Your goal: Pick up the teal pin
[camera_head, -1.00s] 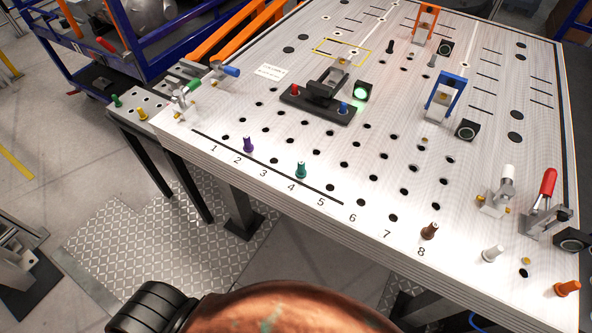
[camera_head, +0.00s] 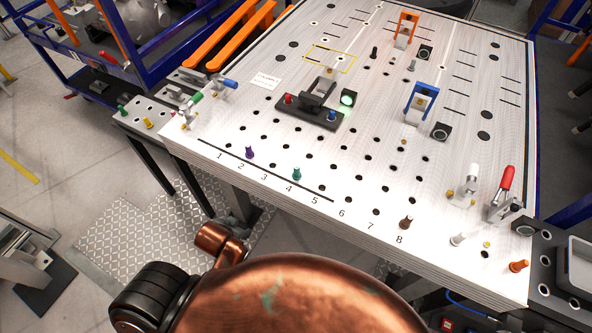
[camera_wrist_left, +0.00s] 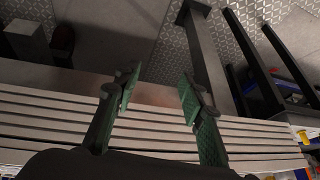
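The teal pin (camera_head: 296,174) stands upright in the front row of the tabletop, just behind the printed 4 in the head view. A purple pin (camera_head: 250,152) stands to its left, near the printed 2. A brown pin (camera_head: 406,222) stands to its right, near the printed 8. My left gripper (camera_wrist_left: 152,92) shows only in the left wrist view, with its two green-padded fingers apart and nothing between them. The teal pin is not seen in that view. My right gripper is not in view.
The perforated table (camera_head: 330,230) has toggle clamps at its left and right front corners. A dark fixture (camera_head: 310,112) with a green-lit button stands behind the pins. White (camera_head: 458,239) and orange (camera_head: 518,266) pins are at the right. The striped table edge shows in the wrist view.

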